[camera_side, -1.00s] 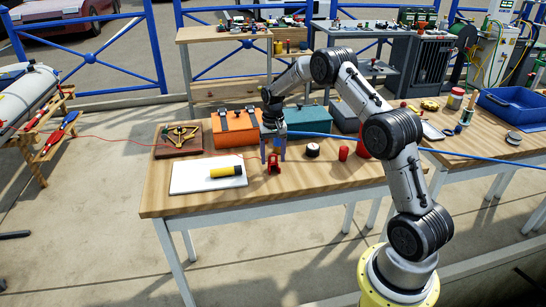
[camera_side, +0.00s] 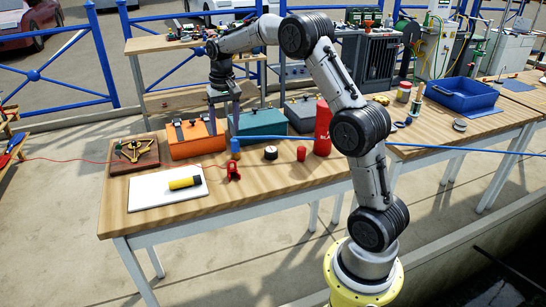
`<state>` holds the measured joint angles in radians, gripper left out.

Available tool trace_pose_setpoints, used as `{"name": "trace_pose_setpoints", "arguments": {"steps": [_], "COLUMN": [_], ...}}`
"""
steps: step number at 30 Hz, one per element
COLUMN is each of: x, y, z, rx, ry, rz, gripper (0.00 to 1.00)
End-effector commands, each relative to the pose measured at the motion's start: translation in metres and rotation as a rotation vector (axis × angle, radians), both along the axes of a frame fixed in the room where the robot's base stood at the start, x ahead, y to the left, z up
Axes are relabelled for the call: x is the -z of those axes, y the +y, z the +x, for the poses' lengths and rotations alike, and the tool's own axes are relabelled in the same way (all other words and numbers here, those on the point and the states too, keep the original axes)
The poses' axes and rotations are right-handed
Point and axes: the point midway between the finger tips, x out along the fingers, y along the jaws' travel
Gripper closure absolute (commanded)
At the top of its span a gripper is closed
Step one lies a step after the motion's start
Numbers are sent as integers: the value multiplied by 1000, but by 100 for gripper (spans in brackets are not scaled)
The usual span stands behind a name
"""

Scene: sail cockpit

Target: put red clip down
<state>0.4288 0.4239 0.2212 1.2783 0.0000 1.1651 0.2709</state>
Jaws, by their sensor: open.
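The red clip (camera_side: 233,172) stands on the wooden table, at the end of a thin red cable, to the right of the white board (camera_side: 150,192). My gripper (camera_side: 223,128) is open, pointing down, above and apart from the clip. A small blue cylinder (camera_side: 235,148) stands just behind the clip, below the gripper. Whether anything lies between the fingers is too small to tell, but the clip is clear of them.
A yellow and black flashlight (camera_side: 185,182) lies on the white board. An orange case (camera_side: 196,138) and a teal case (camera_side: 262,123) stand behind. A red extinguisher-like cylinder (camera_side: 322,130), a small red cylinder (camera_side: 301,153) and a round black-and-white item (camera_side: 270,153) stand right. A blue cable crosses there.

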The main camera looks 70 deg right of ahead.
Motion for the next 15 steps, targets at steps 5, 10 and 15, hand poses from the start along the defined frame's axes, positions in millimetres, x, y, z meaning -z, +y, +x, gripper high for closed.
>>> {"name": "trace_pose_setpoints", "arguments": {"steps": [5,10,15], "x": [-64,-98,-108], "y": [68,122,166], "z": [-47,-107,-176], "rx": [-153,-296,-439], "ry": [-92,-177,-263], "rz": [-43,-80,-113], "gripper": [31,31,31]}}
